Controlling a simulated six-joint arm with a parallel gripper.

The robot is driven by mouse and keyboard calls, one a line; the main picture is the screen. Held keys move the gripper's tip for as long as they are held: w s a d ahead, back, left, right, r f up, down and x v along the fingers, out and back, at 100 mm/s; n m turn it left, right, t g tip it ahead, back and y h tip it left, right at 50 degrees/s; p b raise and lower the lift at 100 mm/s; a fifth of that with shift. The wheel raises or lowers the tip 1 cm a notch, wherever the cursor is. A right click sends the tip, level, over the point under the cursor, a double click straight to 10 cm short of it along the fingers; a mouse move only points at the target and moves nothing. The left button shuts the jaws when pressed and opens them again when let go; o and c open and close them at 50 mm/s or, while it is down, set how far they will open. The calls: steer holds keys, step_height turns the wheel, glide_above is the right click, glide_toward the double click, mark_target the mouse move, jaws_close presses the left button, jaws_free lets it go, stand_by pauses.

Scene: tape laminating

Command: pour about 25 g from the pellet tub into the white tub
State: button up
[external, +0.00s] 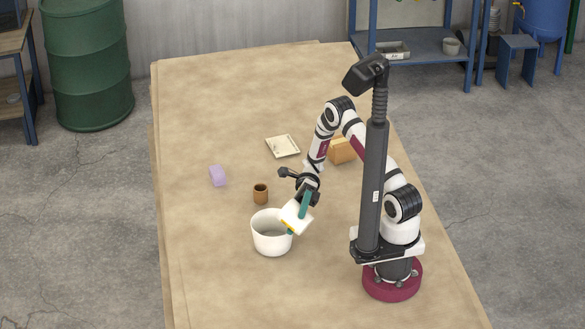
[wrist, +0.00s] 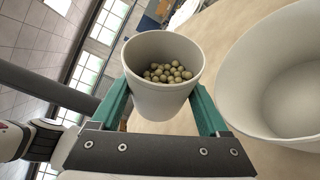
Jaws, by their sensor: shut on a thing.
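The pellet tub (wrist: 163,105) is a small pale tub, held between the green fingers of my gripper (wrist: 163,92). Olive-green round pellets (wrist: 168,73) lie inside it, below the rim. In the external view the pellet tub (external: 294,216) is held tilted by my gripper (external: 298,217), at the right rim of the white tub and above it. The white tub (external: 266,243) is larger and stands upright on the table. It also shows at the right of the wrist view (wrist: 245,75), cut off by the frame. Its visible inside looks empty; part of its floor is hidden.
A small brown cup (external: 260,194) stands behind the white tub. A lilac block (external: 217,176), a flat cream tray (external: 283,146) and an orange-tan box (external: 342,150) lie farther back. The table's (external: 205,270) left and front areas are clear.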

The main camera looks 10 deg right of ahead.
mark_target(286, 216)
steer(key=shift+r+m+g, duration=0.3)
steer(key=shift+m, duration=0.2)
stand_by(1.2)
steer(key=shift+w+a+r+m+g+y, duration=0.35)
steer(key=shift+w+a+m, duration=0.3)
steer(key=shift+w+m, duration=0.15)
stand_by(1.7)
steer(key=shift+w+a+r+m+g+y, duration=0.1)
steer(key=shift+r+m+g+y, duration=0.1)
steer(key=shift+m, duration=0.25)
steer(key=shift+w+a+r+m+g+y, duration=0.1)
steer(key=shift+r+m, duration=0.05)
steer(key=shift+m, duration=0.3)
stand_by(1.6)
steer(key=shift+a+f+m, duration=0.1)
steer(key=shift+f+m, duration=0.15)
steer(key=shift+m, duration=0.25)
stand_by(0.8)
